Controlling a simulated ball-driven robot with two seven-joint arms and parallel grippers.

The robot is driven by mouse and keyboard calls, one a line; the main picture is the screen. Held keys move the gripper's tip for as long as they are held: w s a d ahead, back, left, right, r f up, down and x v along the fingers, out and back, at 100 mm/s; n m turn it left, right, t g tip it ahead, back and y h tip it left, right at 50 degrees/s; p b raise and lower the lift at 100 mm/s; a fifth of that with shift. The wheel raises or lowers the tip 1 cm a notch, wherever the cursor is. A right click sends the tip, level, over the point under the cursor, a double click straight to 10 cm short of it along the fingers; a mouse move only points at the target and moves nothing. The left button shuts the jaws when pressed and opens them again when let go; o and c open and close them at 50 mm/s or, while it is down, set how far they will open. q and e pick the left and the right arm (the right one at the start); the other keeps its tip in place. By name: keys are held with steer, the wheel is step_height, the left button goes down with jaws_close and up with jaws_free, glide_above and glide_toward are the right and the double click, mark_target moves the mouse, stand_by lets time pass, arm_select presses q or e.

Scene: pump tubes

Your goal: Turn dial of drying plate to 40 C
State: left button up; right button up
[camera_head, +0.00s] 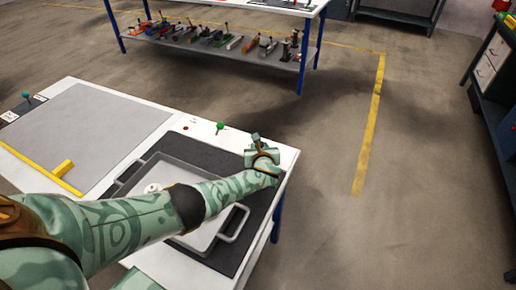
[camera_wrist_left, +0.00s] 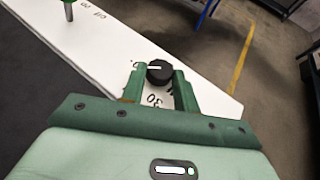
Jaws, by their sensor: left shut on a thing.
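My left gripper (camera_head: 258,147) is at the far right corner of the white table in the head view. In the left wrist view, its two green fingers (camera_wrist_left: 159,76) are shut on the black dial (camera_wrist_left: 159,70), one on each side. The dial has a white pointer line that points left in that view. Printed numbers show on the white panel (camera_wrist_left: 110,50) around it; one near the fingers looks like 30, and others are partly hidden. The dark drying plate (camera_head: 229,263) lies beside the dial, under a grey tray. The dial is mostly hidden by the gripper in the head view. My right gripper is not in view.
The grey tray (camera_head: 238,222) with handles sits under my left forearm. A green-topped lever (camera_head: 220,127) stands at the table's back edge. The floor to the right is clear.

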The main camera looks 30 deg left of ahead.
arm_select(q)
steer(key=shift+w+d+f+n+g+y+b, duration=0.1)
steer(key=shift+d+f+n+g+y+b, duration=0.05)
steer(key=shift+n+g+y+b, duration=0.35)
steer(key=shift+w+d+f+n+g+y+b, duration=0.15)
steer(key=shift+n+g+y+b, duration=0.2)
steer(key=shift+n+y, duration=0.25)
steer(key=shift+r+n+g+y+b, duration=0.25)
steer(key=shift+n+g+y+b, duration=0.4)
steer(key=shift+n+b, duration=0.15)
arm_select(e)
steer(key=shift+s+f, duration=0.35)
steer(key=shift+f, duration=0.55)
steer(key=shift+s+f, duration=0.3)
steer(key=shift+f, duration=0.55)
arm_select(q)
steer(key=shift+r, duration=0.1)
steer(key=o, duration=1)
steer(key=shift+c, duration=0.2)
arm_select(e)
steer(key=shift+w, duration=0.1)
